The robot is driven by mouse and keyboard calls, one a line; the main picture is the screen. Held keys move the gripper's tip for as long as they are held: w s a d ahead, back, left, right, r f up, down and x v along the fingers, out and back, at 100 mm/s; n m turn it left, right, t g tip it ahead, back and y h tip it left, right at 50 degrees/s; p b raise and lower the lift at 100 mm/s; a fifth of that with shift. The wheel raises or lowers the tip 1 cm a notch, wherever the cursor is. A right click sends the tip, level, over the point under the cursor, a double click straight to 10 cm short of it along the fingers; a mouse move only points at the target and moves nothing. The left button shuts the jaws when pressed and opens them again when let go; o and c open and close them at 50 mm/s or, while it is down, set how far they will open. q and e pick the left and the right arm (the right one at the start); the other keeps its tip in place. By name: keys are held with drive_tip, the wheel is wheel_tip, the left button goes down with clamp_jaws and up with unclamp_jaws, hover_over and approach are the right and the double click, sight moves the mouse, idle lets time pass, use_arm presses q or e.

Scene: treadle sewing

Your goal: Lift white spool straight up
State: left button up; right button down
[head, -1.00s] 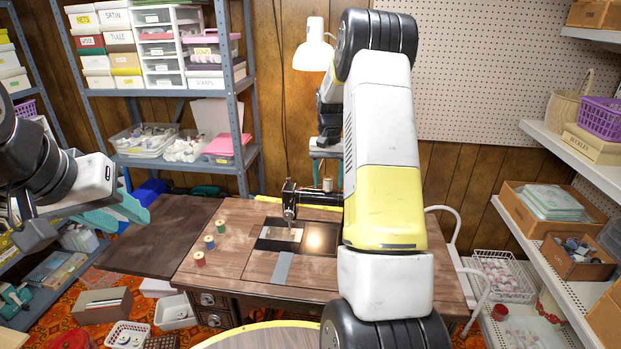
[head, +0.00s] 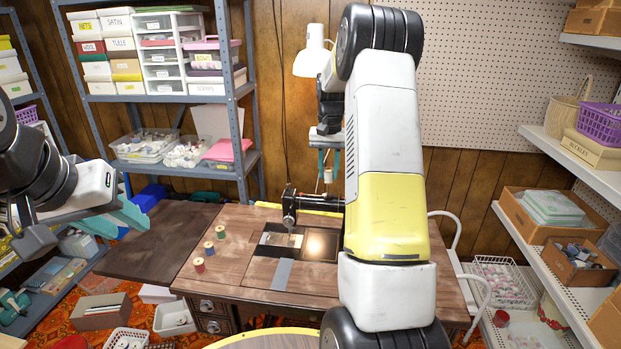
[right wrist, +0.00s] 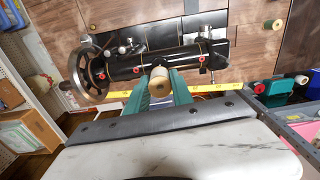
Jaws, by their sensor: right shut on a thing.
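The white spool (head: 328,175) is small and pale. In the head view it hangs at the tips of my right gripper (head: 329,168), just above the black sewing machine (head: 330,203). In the right wrist view the spool (right wrist: 160,80) stands between the two teal fingers of my right gripper (right wrist: 161,92), which is shut on it. The machine's black body (right wrist: 195,59) lies behind it in that view. My right forearm hides the machine's right part in the head view. My left gripper (head: 128,216), with teal fingers, is at the left, away from the machine; its opening is unclear.
A red spool (head: 199,265), a green spool (head: 209,248) and another spool (head: 220,232) stand on the wooden sewing table (head: 180,240). A white lamp (head: 314,55) is behind my right gripper. A metal shelf (head: 245,120) stands at the back left.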

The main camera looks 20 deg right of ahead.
wheel_tip(320, 180, up, 11)
idle(0.8)
drive_tip(key=shift+f, duration=0.15)
